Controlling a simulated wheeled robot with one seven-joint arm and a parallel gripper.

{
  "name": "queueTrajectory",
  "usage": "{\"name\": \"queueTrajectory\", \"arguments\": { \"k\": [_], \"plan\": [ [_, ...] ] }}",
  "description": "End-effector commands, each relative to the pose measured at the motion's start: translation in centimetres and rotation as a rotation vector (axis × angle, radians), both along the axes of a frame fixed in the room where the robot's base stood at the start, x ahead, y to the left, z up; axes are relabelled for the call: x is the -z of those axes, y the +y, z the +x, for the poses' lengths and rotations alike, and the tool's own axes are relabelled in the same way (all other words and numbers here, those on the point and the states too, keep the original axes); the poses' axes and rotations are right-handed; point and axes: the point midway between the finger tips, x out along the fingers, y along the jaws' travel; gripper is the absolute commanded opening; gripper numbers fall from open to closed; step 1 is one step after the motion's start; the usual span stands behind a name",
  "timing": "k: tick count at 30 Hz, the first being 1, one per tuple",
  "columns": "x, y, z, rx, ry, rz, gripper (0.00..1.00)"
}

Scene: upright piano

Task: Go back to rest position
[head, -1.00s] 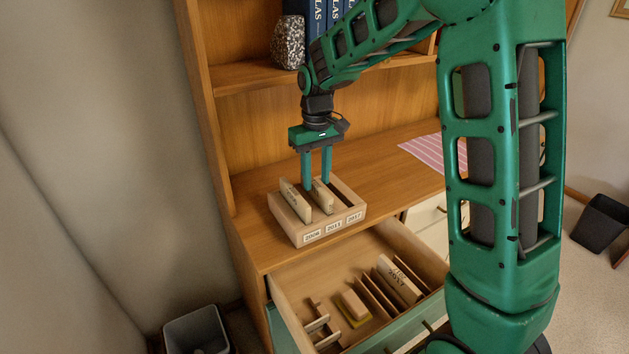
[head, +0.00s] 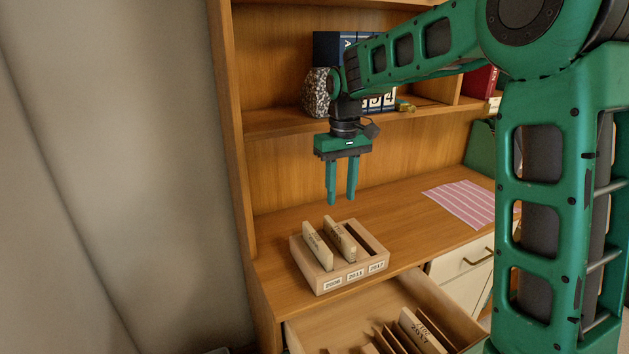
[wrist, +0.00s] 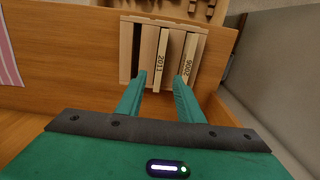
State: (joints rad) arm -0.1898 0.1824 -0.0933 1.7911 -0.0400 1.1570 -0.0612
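My gripper (head: 341,203) hangs above and behind a wooden slotted box on the desk, with its fingers apart and nothing between them. In the wrist view the gripper (wrist: 162,85) also shows open and empty. The box (head: 343,281) has front labels that read 2008, 2011 and 2017. One pale wooden block (head: 317,246) leans in the left slot and another (head: 341,240) in the middle slot. The right slot is empty. In the wrist view the blocks read 2011 (wrist: 161,60) and what looks like 2006 or 2008 (wrist: 187,62).
Below the box an open drawer (head: 318,323) holds dividers and a block marked 2017 (head: 421,332). A shelf above carries a speckled stone-like object (head: 315,93) and blue books (head: 333,46). A pink striped sheet (head: 461,203) lies on the desk to the right.

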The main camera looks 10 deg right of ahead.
Motion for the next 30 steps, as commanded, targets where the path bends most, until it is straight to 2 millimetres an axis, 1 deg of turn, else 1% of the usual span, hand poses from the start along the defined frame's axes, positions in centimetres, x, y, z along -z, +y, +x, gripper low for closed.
{"name": "queueTrajectory", "arguments": {
  "k": [2,4,5,8,9,11,12,14,15,17,18,20,21,23,24,27,30],
  "plan": [
    [0.0,-0.2,-0.2,0.005,0.0,0.0,0.34],
    [-0.2,-1.1,-0.9,0.024,-0.001,-0.001,0.34],
    [-0.3,-1.6,-1.4,0.037,-0.001,-0.002,0.34],
    [-0.7,-4.5,-4.1,0.109,-0.003,-0.005,0.34],
    [-0.8,-5.9,-5.6,0.145,-0.004,-0.006,0.34],
    [-0.8,-8.0,-8.1,0.206,-0.004,-0.008,0.34],
    [-0.8,-9.3,-9.9,0.246,-0.006,-0.009,0.34],
    [-0.6,-11.1,-12.7,0.306,-0.006,-0.01,0.34],
    [-0.4,-12.2,-14.5,0.347,-0.005,-0.01,0.34],
    [0.0,-13.6,-17.4,0.406,-0.004,-0.009,0.34],
    [0.4,-14.4,-19.4,0.446,-0.003,-0.008,0.34],
    [1.0,-15.5,-22.3,0.503,-0.003,-0.007,0.34],
    [1.5,-16.0,-24.2,0.541,-0.002,-0.006,0.34],
    [2.3,-16.6,-26.9,0.592,0.0,-0.002,0.34],
    [2.8,-16.9,-28.5,0.624,0.001,-0.001,0.34],
    [4.0,-17.2,-31.8,0.687,0.003,0.003,0.34],
    [5.0,-17.2,-34.0,0.729,0.006,0.006,0.34]
  ]
}}
